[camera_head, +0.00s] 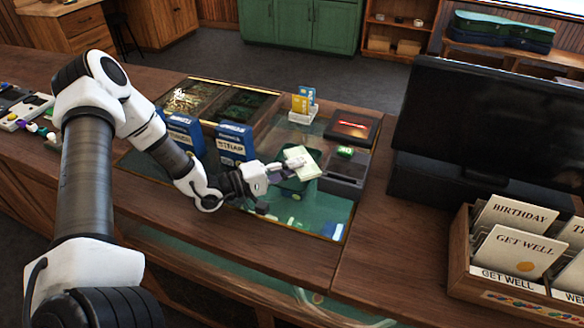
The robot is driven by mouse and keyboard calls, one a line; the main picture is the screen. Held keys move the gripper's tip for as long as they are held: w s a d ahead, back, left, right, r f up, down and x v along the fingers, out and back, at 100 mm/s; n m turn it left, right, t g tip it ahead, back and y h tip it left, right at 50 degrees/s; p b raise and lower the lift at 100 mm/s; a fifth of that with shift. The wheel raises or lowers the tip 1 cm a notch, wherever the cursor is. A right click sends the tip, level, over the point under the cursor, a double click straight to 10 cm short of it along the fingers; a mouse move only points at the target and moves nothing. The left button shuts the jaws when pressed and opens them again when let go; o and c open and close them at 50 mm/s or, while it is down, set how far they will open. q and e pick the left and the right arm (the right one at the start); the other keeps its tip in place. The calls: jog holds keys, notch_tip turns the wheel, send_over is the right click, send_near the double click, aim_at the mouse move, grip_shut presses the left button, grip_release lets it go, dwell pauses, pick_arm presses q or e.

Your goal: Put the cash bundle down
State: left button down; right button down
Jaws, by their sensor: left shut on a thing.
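The cash bundle (302,163) is a small pale green-white block over the glass part of the counter (310,216). My left gripper (277,172) comes in from the left and is shut on the bundle's near-left end. A dark green mat or tray (297,183) lies just below the bundle. I cannot tell whether the bundle touches it. My right gripper is not in view.
Blue strap boxes (236,143) stand left of my left gripper. A monitor (480,130) and a greeting card rack (515,255) fill the right.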

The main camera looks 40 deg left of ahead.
pick_arm(q)
jog(key=c, duration=1.2)
grip_release()
jog(key=shift+r+p, duration=0.8)
jog(key=shift+p, duration=0.15)
jog(key=shift+s+a, duration=0.25)
jog(key=shift+s, duration=0.05)
jog(key=p+v, duration=0.2)
jog(key=v, duration=0.3)
jog(key=shift+r, duration=0.15)
jog(key=p+v, duration=0.4)
jog(key=v, duration=0.1)
jog(key=shift+s+a, duration=0.2)
jog(key=shift+s, duration=0.15)
jog(key=shift+s+p, duration=0.2)
jog(key=shift+p, duration=0.1)
jog(key=shift+s+a+f, duration=0.1)
jog(key=shift+f, duration=0.3)
